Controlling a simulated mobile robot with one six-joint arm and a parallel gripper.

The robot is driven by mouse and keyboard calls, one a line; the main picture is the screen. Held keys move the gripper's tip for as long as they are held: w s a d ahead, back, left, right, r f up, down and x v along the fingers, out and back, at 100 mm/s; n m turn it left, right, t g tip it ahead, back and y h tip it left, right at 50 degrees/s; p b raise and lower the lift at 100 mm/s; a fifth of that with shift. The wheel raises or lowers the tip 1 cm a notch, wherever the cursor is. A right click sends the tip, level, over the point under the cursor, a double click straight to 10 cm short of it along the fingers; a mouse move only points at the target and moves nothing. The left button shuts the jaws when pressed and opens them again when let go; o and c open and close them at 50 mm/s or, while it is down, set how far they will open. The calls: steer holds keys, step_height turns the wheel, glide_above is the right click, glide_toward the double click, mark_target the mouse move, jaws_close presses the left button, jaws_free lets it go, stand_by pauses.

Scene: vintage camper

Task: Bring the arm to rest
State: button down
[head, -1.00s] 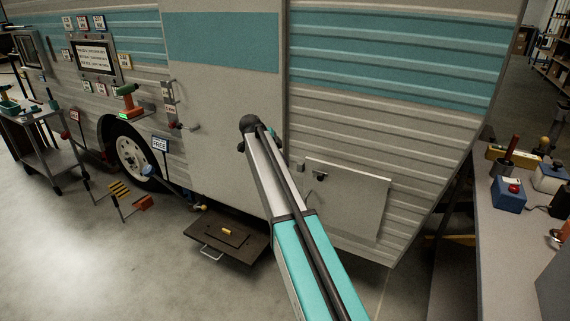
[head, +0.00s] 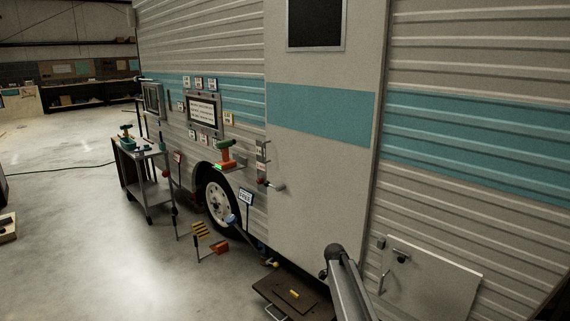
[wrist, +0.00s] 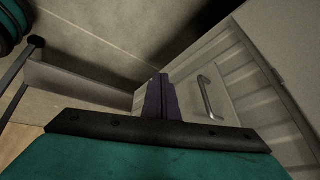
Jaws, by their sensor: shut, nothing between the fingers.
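My gripper (wrist: 160,96) shows in the wrist view as two dark fingers pressed together, with nothing visible between them. Behind the fingers are a pale panel with a metal handle (wrist: 206,98) and a ribbed wall. In the head view my arm rises from the bottom edge, right of centre, in front of the camper (head: 318,180). My gripper cannot be made out there. From the head view I cannot tell whether my arm touches the camper.
A dark step (head: 283,306) sits low beside my arm, with a hatch panel (head: 428,290) to the right. A metal cart (head: 152,192), a wheel (head: 221,206) and a striped stand (head: 203,231) are farther left. Open floor (head: 90,240) lies at the left.

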steer(key=s+a+f+n+g+y+p, duration=0.1)
steer(key=s+f+n, duration=0.1)
steer(key=s+f, duration=0.55)
steer(key=s+a+f+n+g+p, duration=0.15)
steer(key=s+f, duration=0.25)
steer(key=s, duration=0.6)
steer(key=s+a+f+n+g+y+p, duration=0.1)
steer(key=s+a+f+n, duration=0.1)
steer(key=s+f, duration=0.55)
steer(key=s+a+n+g+y, duration=0.1)
steer(key=s+a+n, duration=0.3)
steer(key=s, duration=0.9)
steer(key=s+a+n+g+y+p, duration=0.1)
steer(key=s+a+n+y, duration=0.2)
steer(key=s+n, duration=0.8)
steer(key=shift+s+a+f+p, duration=0.3)
steer(key=shift+s+a+f, duration=0.1)
steer(key=shift+s, duration=1.4)
steer(key=shift+s, duration=0.15)
